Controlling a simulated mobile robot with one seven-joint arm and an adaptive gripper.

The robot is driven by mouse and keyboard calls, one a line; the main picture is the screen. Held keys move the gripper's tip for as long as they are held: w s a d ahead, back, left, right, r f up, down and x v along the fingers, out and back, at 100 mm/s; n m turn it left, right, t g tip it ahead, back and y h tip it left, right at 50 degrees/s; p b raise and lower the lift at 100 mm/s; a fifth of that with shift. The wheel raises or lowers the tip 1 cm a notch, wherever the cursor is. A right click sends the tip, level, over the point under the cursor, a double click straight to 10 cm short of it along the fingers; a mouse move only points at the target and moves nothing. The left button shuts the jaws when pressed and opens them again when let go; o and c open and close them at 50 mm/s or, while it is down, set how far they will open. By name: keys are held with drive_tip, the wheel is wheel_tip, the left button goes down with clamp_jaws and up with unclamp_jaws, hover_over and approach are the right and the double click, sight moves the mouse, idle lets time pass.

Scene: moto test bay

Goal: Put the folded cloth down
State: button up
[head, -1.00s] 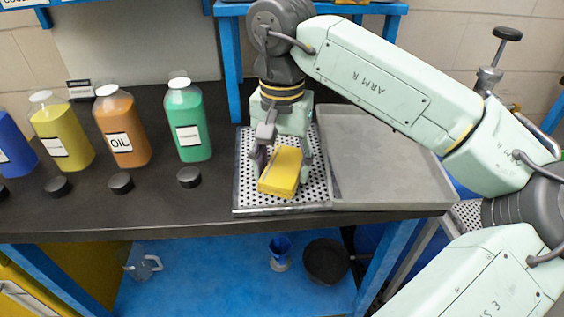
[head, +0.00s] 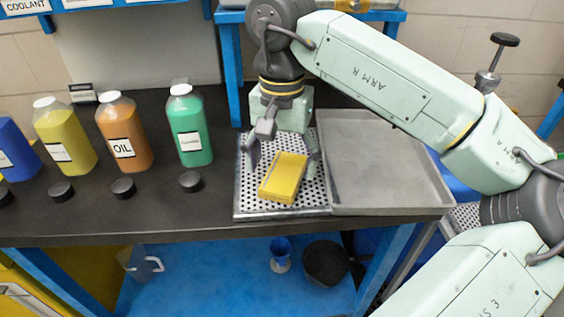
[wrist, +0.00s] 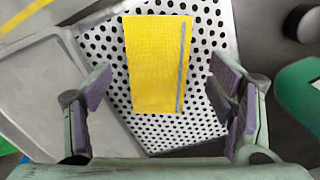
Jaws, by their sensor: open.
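The folded cloth (head: 284,177) is a yellow rectangular pad. It lies on the perforated metal plate (head: 247,201) on the bench in the head view. In the wrist view the cloth (wrist: 155,60) lies flat on the plate (wrist: 215,45), with a thin grey-blue line along one side. My gripper (head: 283,168) is open above the cloth, with one finger on either side. In the wrist view the gripper (wrist: 163,105) has its purple-padded fingers wide apart, with clear gaps to the cloth.
A grey tray (head: 385,207) adjoins the plate on the right. Green (head: 190,125), orange (head: 124,132), yellow (head: 66,138) and blue (head: 14,150) bottles stand left, with dark caps in front. A blue frame rises behind the plate. The dark bench between bottles and plate is clear.

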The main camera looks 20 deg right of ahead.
sight(282, 174)
wheel_tip(282, 174, up, 10)
drive_tip(key=p, duration=0.6)
